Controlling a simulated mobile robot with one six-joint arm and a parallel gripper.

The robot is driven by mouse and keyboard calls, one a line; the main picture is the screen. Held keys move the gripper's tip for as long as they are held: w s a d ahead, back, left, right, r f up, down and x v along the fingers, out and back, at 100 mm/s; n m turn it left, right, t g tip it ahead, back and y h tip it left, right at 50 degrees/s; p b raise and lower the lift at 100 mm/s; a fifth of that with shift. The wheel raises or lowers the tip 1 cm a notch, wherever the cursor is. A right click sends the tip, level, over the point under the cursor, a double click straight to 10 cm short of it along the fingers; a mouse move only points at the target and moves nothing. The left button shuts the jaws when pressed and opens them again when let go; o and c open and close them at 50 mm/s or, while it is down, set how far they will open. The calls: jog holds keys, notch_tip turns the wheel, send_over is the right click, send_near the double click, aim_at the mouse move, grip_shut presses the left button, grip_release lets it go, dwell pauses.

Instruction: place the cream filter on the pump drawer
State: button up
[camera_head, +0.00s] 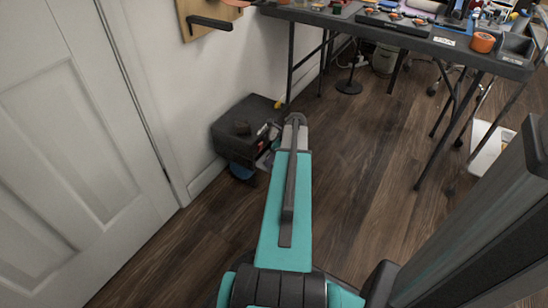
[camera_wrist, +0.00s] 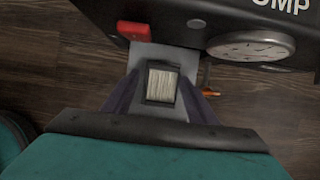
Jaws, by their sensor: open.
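The cream filter (camera_wrist: 162,86), a pale ribbed block in a dark frame, shows in the middle of the wrist view. It appears to lie on the grey pump drawer (camera_wrist: 168,56), which juts from the dark pump housing (camera_wrist: 180,24). My gripper (camera_wrist: 161,91) is open, with one purple finger on each side of the filter. I cannot tell whether the fingers touch it. In the head view the pump (camera_head: 232,145) is a black box low by the wall, and my arm hides most of the filter and gripper area.
A red part (camera_wrist: 133,31) and a round gauge (camera_wrist: 251,45) are on the pump's front. A small orange item (camera_wrist: 211,93) lies right of the drawer. A cluttered workbench (camera_head: 330,17) stands at the back. The wood floor (camera_head: 355,170) right of my arm is clear.

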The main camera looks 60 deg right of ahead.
jog(key=p+v, duration=0.5)
jog(key=v, duration=0.7)
jog(key=shift+d, duration=0.15)
jog(key=shift+s+r, duration=0.1)
dwell(0.4)
